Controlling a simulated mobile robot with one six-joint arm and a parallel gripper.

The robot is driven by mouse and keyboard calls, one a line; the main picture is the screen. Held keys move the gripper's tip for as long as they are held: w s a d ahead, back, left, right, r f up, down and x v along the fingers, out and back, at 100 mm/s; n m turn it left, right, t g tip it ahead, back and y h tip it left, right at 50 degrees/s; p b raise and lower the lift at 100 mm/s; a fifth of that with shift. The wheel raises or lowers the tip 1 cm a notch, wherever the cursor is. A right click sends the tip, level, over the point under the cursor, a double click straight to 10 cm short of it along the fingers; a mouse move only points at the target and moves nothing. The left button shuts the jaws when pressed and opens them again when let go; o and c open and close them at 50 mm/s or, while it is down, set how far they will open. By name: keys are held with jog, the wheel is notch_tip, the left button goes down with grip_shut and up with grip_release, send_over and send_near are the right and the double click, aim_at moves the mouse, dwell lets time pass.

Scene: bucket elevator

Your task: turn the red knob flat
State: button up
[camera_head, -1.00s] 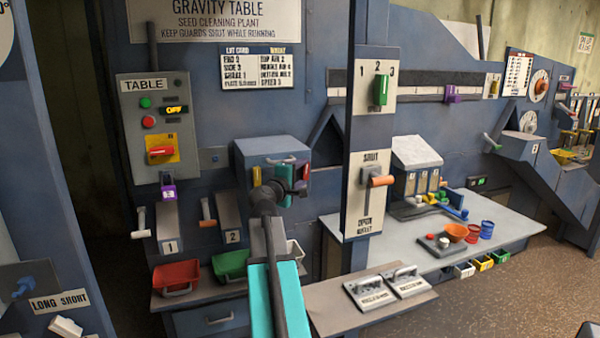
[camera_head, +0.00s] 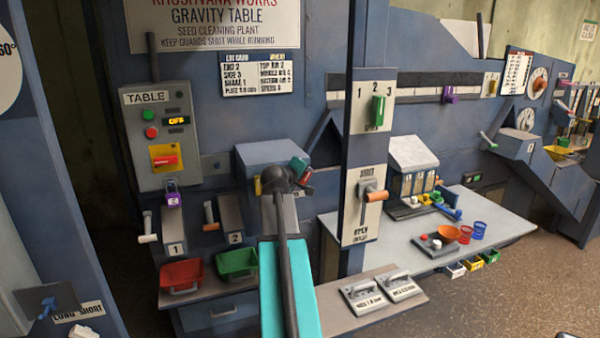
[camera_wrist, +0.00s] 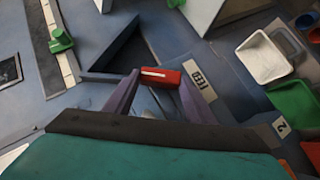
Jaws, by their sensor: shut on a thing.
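A red knob (camera_wrist: 161,77) with a white line along it shows in the wrist view, beside a FEED label (camera_wrist: 203,81). My gripper (camera_wrist: 160,82) has its two purple-grey fingers at the knob's two ends, shut on it. In the wrist view the knob's long side lies nearly level across the picture. In the head view my gripper (camera_head: 299,170) is at the right part of the blue box. My own arm and gripper hide much of the box front there. The knob's angle on the box cannot be told from the head view.
The TABLE panel (camera_head: 150,120) at left carries another red handle (camera_head: 164,161) on a yellow plate. An upright post with a green slider (camera_head: 378,111) and an orange-handled lever (camera_head: 376,196) stands close right of my gripper. Red (camera_head: 182,274) and green (camera_head: 237,262) bins sit below.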

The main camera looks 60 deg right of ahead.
jog(key=m+y+p, duration=0.1)
jog(key=p, duration=0.1)
jog(key=d+r+m+t+y+p, duration=0.1)
jog(key=y+p, duration=0.1)
jog(key=shift+s+t, duration=0.2)
jog(key=shift+t, duration=0.1)
jog(key=m+y, duration=0.1)
jog(key=t+y+p, duration=0.1)
jog(key=shift+s+d+m+y, duration=0.2)
jog(key=shift+m+y, duration=0.1)
jog(key=shift+m, duration=0.1)
jog(key=shift+f+t+y+p, duration=0.1)
jog(key=shift+t+y+p, duration=0.2)
jog(key=shift+t, duration=0.1)
jog(key=shift+m, duration=0.3)
jog(key=shift+a, duration=0.1)
jog(key=o, duration=1)
jog(key=shift+w+f, duration=0.1)
jog(key=shift+f, duration=0.05)
jog(key=shift+o, duration=0.2)
jog(key=b+v, duration=0.3)
jog(key=v, duration=1.1)
jog(key=shift+d, duration=0.25)
